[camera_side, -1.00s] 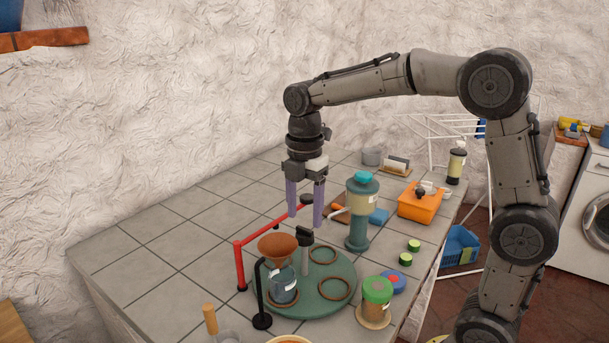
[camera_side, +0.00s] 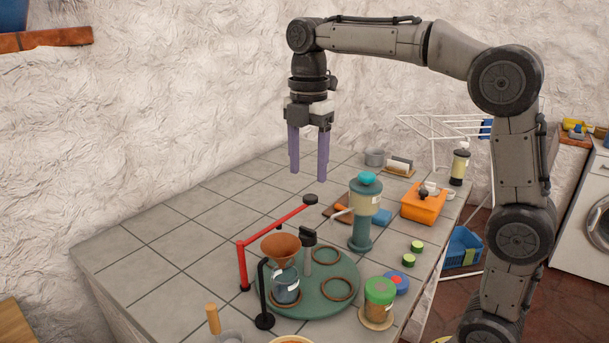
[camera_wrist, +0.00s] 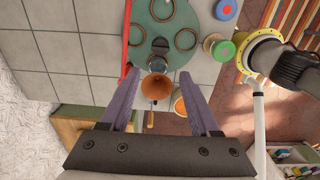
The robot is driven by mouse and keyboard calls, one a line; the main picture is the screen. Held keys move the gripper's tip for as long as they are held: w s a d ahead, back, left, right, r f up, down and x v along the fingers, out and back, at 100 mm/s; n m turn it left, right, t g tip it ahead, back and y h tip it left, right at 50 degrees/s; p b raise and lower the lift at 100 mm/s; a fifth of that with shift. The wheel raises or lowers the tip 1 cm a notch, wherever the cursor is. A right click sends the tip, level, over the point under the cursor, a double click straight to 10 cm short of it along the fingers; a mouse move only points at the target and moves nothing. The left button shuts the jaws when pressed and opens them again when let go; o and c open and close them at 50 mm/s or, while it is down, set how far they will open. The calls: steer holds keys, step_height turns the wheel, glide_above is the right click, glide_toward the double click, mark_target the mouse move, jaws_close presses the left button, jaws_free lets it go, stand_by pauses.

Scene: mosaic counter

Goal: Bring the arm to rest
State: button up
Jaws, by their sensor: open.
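My gripper (camera_side: 308,175) is raised above the tiled counter, fingers pointing down, apart and empty. In the wrist view its two purple fingers (camera_wrist: 160,85) stand wide apart with nothing between them at finger level. Below lies a round green turntable (camera_side: 325,302) with brown rings and a dark post. A jar of bluish contents (camera_side: 286,288) stands on it under an orange-brown funnel (camera_side: 280,250), which also shows in the wrist view (camera_wrist: 156,87). The gripper touches nothing.
A red rail (camera_side: 275,228) runs beside the turntable. A teal dispenser (camera_side: 361,235) stands to its right, with a green-lidded jar (camera_side: 379,300), an orange bin (camera_side: 423,203) and a blue-red disc (camera_side: 396,283) nearby. The counter's left side (camera_side: 190,235) is clear.

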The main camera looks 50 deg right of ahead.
steer(key=s+a+r+m+t, duration=0.1)
steer(key=s+a+m+t, duration=0.2)
steer(key=s, duration=1.1)
steer(key=s+d+f+m+t, duration=0.1)
steer(key=s+f+m+t, duration=0.1)
steer(key=s+f+m, duration=0.4)
step_height(320, 180, down, 5)
steer(key=m, duration=0.9)
steer(key=shift+t, duration=0.3)
